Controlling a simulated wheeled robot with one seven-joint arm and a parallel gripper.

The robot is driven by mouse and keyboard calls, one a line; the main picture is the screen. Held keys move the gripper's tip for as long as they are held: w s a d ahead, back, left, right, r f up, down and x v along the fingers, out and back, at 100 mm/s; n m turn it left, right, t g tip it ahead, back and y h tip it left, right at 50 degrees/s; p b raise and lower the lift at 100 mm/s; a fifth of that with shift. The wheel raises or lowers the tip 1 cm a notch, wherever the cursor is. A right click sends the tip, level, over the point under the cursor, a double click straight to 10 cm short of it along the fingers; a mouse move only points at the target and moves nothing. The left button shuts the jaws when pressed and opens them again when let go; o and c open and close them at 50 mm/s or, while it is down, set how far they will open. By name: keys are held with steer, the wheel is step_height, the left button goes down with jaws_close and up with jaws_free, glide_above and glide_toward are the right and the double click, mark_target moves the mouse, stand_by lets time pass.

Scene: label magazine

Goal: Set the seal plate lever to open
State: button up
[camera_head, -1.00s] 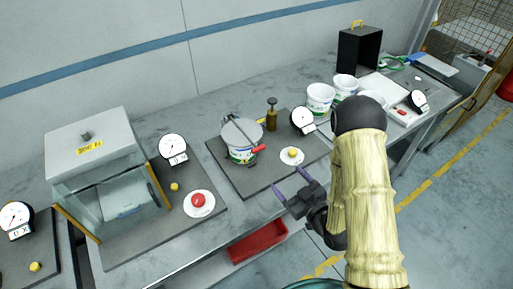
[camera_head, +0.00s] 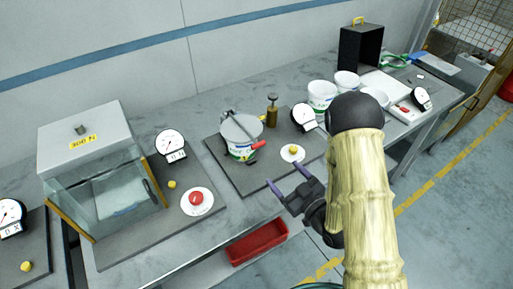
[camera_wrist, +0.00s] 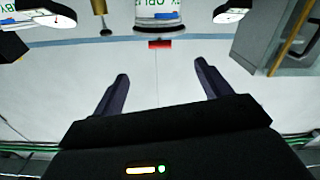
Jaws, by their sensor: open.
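The seal plate (camera_head: 240,130) is a round grey lid on a white tub (camera_head: 238,152) with printed green marks, on a dark mat on the bench. A dark lever arm crosses the plate, and its red handle (camera_head: 258,145) points toward the front right. The red handle also shows in the wrist view (camera_wrist: 160,44), in front of the tub near the top, centred between my fingers. My gripper (camera_head: 288,177) is open and empty, in front and to the right of the handle, apart from it. It also shows in the wrist view (camera_wrist: 161,70).
A brass plunger (camera_head: 272,112), a dial gauge (camera_head: 304,116) and a yellow button (camera_head: 293,150) stand close to the tub. A glass-fronted box (camera_head: 85,150) is at left. White tubs (camera_head: 322,95) stand behind my arm. A red bin (camera_head: 258,242) sits below the bench's front edge.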

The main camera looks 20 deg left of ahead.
mark_target(256, 143)
steer(key=shift+w+a+f+b, duration=0.15)
steer(key=shift+w+a+b, duration=0.4)
steer(key=shift+b, duration=2.7)
steer(key=p+x, duration=0.1)
steer(key=x, duration=0.6)
steer(key=p+x, duration=0.1)
steer(key=x, duration=0.6)
steer(key=shift+w+a+r, duration=0.2)
steer(key=shift+c, duration=0.3)
